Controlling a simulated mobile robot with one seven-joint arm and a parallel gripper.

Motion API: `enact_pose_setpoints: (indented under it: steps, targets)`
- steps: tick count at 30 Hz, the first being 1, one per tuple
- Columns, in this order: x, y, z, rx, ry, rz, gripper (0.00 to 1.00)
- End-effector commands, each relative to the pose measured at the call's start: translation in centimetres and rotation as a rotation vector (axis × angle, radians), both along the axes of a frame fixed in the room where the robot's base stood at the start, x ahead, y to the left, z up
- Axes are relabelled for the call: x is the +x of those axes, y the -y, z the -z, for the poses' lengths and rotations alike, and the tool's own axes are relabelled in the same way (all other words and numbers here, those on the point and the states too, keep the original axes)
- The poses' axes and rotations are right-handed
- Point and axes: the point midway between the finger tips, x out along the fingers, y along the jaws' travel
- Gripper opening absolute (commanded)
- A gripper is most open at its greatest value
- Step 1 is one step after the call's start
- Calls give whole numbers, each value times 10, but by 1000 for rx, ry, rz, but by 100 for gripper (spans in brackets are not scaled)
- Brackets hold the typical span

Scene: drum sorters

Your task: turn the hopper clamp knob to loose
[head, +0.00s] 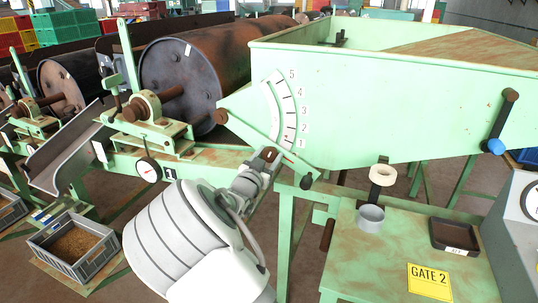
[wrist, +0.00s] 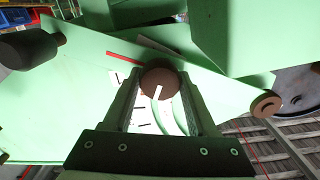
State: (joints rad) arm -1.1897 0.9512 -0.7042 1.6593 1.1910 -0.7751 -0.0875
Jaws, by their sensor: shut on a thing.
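The clamp knob (wrist: 158,78) is a round brown disc with a white line on its face, seen in the wrist view. The line runs from near the knob's centre down and slightly left. My gripper (wrist: 162,88) has one finger on each side of the knob and is shut on it. In the head view my gripper (head: 265,160) reaches the lower end of the green lever, just below the scale's 1, and mostly hides the knob. The green hopper (head: 400,90) carries a white curved scale (head: 278,108) numbered 1 to 5.
The lever's black handle (head: 307,181) sticks out right of my gripper; it also shows in the wrist view (wrist: 28,48). A green table (head: 385,270) with a grey cup (head: 370,218) and a black tray (head: 455,236) stands at lower right. A rusty drum (head: 180,75) lies behind.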

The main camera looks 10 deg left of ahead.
Motion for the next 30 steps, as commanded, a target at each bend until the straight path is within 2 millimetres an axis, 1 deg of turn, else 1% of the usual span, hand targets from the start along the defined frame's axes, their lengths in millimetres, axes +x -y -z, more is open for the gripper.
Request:
enact_pose_setpoints:
  steps: [8,30]
  targets:
    - [0,0,-3,-187,-29,0,2]
    - [0,-2,-1,-883,-126,0,2]
